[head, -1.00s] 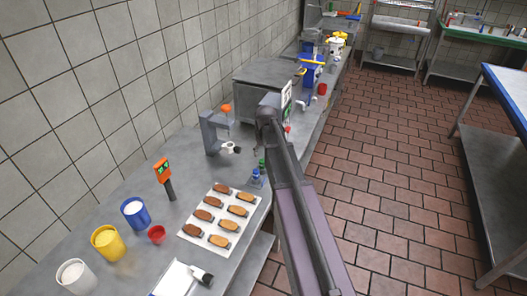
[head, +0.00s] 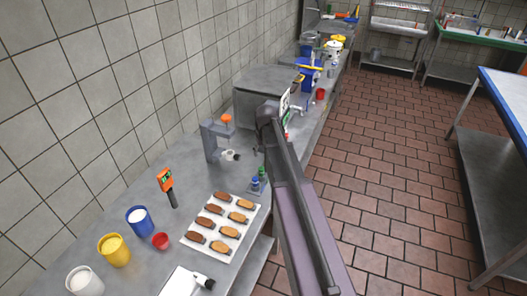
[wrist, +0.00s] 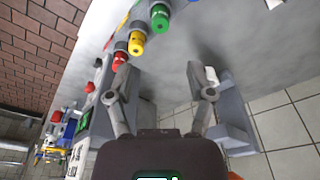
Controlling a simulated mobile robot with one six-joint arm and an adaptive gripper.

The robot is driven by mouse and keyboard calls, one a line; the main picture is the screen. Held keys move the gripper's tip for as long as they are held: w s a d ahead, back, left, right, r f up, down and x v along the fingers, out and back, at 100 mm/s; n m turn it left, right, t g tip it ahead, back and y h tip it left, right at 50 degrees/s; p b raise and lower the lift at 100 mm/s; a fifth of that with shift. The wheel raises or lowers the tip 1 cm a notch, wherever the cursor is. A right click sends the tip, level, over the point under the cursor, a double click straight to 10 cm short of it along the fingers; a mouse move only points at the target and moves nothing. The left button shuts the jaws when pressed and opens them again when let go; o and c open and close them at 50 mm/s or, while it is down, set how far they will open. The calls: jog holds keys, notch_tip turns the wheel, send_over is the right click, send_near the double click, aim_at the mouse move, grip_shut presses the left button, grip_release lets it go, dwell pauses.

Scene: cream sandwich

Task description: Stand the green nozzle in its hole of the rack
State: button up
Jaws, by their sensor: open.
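The green nozzle (wrist: 160,18) shows at the top of the wrist view, at the end of a row with a yellow nozzle (wrist: 136,42) and a red nozzle (wrist: 120,61). In the head view green (head: 262,172) shows just behind a blue nozzle (head: 255,184), beside my arm. Coloured marks run along the row; I cannot make out the rack's holes or whether the green nozzle sits in one. My gripper (wrist: 162,78) is open and empty, its fingers apart over the counter, with the green nozzle beyond the fingertips. In the head view my arm hides most of it.
A metal box (head: 262,95) stands farther back.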

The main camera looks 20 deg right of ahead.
dwell(0.4)
jog(key=s+a+g, duration=0.1)
jog(key=s+a, duration=0.6)
jog(key=s, duration=0.3)
jog(key=s+a, duration=0.8)
jog(key=s, duration=0.2)
jog(key=shift+s+g, duration=0.4)
jog(key=shift+a+f, duration=0.1)
jog(key=shift+f+b, duration=0.4)
